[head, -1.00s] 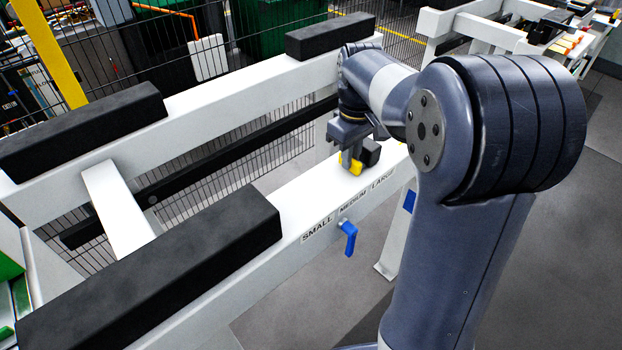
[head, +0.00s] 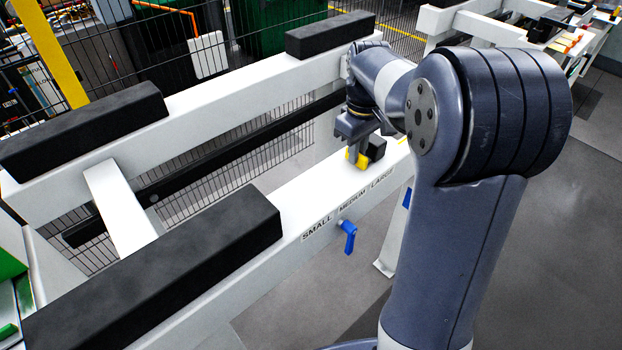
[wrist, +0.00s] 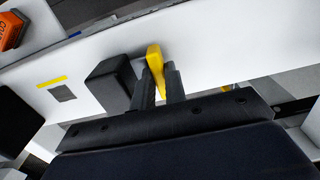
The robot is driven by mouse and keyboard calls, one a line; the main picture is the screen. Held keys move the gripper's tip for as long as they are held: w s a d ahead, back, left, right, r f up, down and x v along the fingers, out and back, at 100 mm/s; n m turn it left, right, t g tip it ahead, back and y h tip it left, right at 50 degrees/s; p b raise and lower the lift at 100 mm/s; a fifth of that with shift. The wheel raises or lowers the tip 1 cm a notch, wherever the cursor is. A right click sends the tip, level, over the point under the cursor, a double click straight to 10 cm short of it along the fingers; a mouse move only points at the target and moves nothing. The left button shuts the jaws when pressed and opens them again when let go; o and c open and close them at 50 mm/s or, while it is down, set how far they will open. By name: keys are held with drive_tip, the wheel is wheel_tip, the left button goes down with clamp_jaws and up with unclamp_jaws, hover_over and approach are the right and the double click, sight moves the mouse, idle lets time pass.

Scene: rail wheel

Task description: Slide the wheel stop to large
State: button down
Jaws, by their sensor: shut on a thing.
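The wheel stop is a black block (head: 377,148) with a yellow upright piece (head: 362,161), on top of the white near rail (head: 300,195). It stands behind the MEDIUM and LARGE end of the labels (head: 350,208), near LARGE. My gripper (head: 356,156) points down and is shut on the yellow piece. In the wrist view, the yellow piece (wrist: 155,62) shows between the fingers of my gripper (wrist: 158,78), with the black block (wrist: 110,85) just to their left. A yellow mark (wrist: 52,81) lies on the rail farther left there.
A blue lever (head: 349,236) hangs from the rail's near side below the labels. A long black pad (head: 160,270) lies on the rail at front left. A parallel far rail (head: 210,95) carries more black pads. The rail beyond the block looks clear.

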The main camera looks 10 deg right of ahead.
drive_tip(key=shift+w+d+r+p, duration=0.15)
drive_tip(key=shift+w+d+p, duration=0.2)
drive_tip(key=shift+w+d, duration=0.15)
drive_tip(key=shift+w+d+r+p, duration=0.15)
drive_tip(key=shift+w+d+p, duration=0.2)
drive_tip(key=shift+d, duration=0.25)
drive_tip(key=c, duration=1.2)
unclamp_jaws()
drive_tip(key=shift+f, duration=0.2)
drive_tip(key=shift+c, duration=0.2)
drive_tip(key=shift+s, duration=0.1)
wheel_tip(320, 180, up, 6)
drive_tip(key=p, duration=0.5)
drive_tip(key=shift+f, duration=0.1)
